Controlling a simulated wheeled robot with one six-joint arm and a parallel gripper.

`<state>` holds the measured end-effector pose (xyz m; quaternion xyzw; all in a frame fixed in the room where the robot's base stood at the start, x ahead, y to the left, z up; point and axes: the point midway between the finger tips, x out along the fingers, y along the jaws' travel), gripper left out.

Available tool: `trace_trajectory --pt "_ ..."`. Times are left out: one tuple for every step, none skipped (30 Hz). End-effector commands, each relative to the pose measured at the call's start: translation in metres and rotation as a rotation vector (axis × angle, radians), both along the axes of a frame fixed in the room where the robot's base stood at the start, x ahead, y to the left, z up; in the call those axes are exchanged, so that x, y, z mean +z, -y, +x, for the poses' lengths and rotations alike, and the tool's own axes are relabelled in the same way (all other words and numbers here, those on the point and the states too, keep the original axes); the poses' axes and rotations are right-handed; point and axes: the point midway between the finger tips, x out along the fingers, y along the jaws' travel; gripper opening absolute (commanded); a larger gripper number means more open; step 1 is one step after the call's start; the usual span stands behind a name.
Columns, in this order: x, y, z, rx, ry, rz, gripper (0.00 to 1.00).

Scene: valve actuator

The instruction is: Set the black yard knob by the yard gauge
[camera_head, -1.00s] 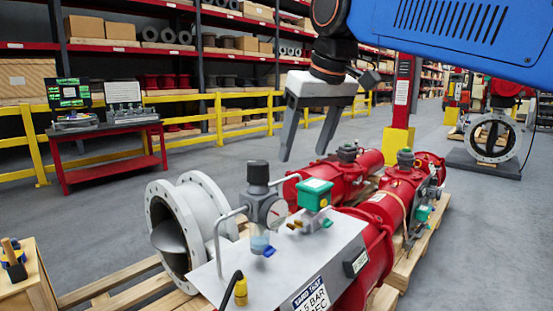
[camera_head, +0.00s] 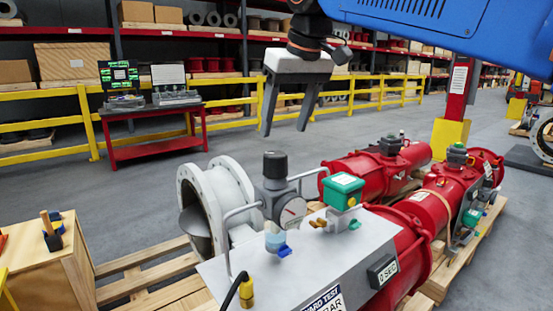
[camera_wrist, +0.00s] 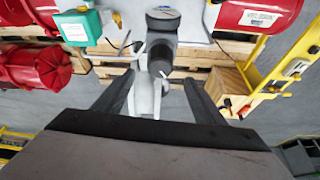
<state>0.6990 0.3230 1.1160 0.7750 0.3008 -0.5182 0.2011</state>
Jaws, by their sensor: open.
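The black yard knob (camera_head: 274,164) stands upright on top of a grey regulator body on the metal test panel (camera_head: 330,259). The round yard gauge (camera_head: 292,211) with a white face sits on the regulator's front, just below the knob. The needle is too small to read.
A green box (camera_head: 343,189) and a wire handle (camera_head: 240,213) stand close to the regulator. Red actuators (camera_head: 375,170) lie behind on pallets. A wooden crate (camera_head: 50,262) with tools stands left. A red table (camera_head: 155,134) and yellow railing stand farther back.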

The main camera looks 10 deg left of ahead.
Motion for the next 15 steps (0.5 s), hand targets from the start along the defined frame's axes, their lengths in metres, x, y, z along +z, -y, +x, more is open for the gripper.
trace_trajectory --pt "-0.009 -0.002 0.003 0.000 -0.001 -0.001 0.64" --pt "-0.014 -0.003 0.004 0.000 -0.002 -0.002 0.64" --pt "-0.021 -0.005 0.006 0.000 -0.001 -0.001 0.64" --pt "-0.026 -0.007 0.007 0.000 -0.001 -0.001 0.64" --pt "-0.031 -0.008 0.009 0.000 -0.002 -0.002 0.64" --pt "-0.037 -0.010 0.011 0.000 -0.001 -0.001 0.64" --pt "-0.042 -0.011 0.012 0.000 -0.001 -0.001 0.64" --pt "-0.047 -0.012 0.014 0.000 -0.001 -0.001 0.64" --pt "-0.053 -0.014 0.016 0.000 -0.001 -0.001 0.64" --pt "-0.058 -0.016 0.017 0.000 -0.001 -0.001 0.64" --pt "-0.062 -0.017 0.019 0.000 -0.001 -0.001 0.64" --pt "-0.068 -0.019 0.021 0.000 -0.001 -0.001 0.64" --pt "-0.072 -0.019 0.022 0.000 -0.001 -0.001 0.64" --pt "-0.076 -0.020 0.023 0.000 -0.001 -0.001 0.64" --pt "-0.081 -0.022 0.024 0.000 -0.001 -0.001 0.64"
